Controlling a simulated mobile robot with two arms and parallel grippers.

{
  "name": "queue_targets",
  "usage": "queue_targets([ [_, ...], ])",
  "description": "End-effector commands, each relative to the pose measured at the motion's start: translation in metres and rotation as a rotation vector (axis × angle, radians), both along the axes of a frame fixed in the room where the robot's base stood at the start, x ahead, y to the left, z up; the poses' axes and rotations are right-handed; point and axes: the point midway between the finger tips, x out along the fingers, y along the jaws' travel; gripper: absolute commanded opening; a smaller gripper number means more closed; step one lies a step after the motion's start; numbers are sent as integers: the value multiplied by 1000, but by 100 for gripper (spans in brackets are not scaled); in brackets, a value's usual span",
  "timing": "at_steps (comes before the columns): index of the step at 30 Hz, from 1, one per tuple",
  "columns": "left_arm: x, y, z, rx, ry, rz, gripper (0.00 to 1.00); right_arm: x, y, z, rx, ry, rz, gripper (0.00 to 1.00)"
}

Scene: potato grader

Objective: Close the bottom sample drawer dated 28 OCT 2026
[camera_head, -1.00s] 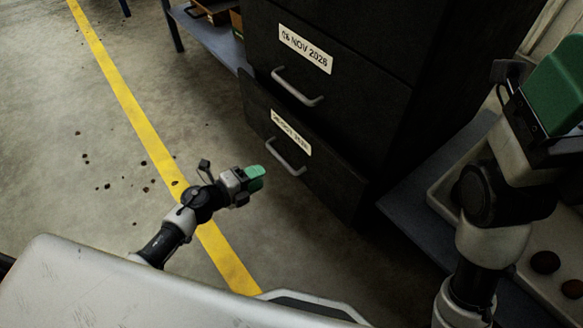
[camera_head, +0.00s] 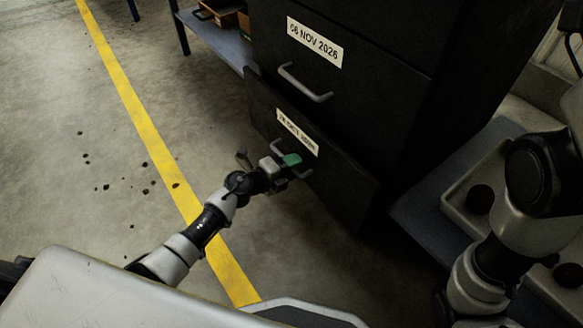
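The bottom drawer (camera_head: 335,178) of the dark cabinet stands out a little from the front above it. Its white label (camera_head: 297,132) reads 28 OCT 2026, and its grey bar handle (camera_head: 306,149) is partly hidden. My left gripper (camera_head: 292,160), with green fingertips, is at this handle and overlaps its lower part. I cannot tell whether it touches the handle or whether its fingers are open or shut. My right arm is at the right edge, and its gripper is out of view.
The drawer above (camera_head: 350,80), labelled 06 NOV 2026, looks flush and has its own handle (camera_head: 305,84). A blue-grey bench (camera_head: 425,205) with a pale tray (camera_head: 455,207) holding dark round potatoes stands at right. A shelf (camera_head: 215,36) is behind left.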

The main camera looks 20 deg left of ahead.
Motion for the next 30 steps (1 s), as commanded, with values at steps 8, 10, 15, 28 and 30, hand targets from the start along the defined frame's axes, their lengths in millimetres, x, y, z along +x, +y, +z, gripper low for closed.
queue_targets([
  [8,0,0,0,0,0,0,21,0,0,0,0,0,0,82],
  [10,0,0,0,0,0,0,10,0,0,0,0,0,0,82],
  [15,0,0,0,0,0,0,0,0,0,0,0,0,0,82],
  [28,31,-24,0,-1,1,0,0,0,0,0,0,1,1,82],
  [30,33,-26,0,0,0,1,0,1,0,0,0,3,1,82],
])
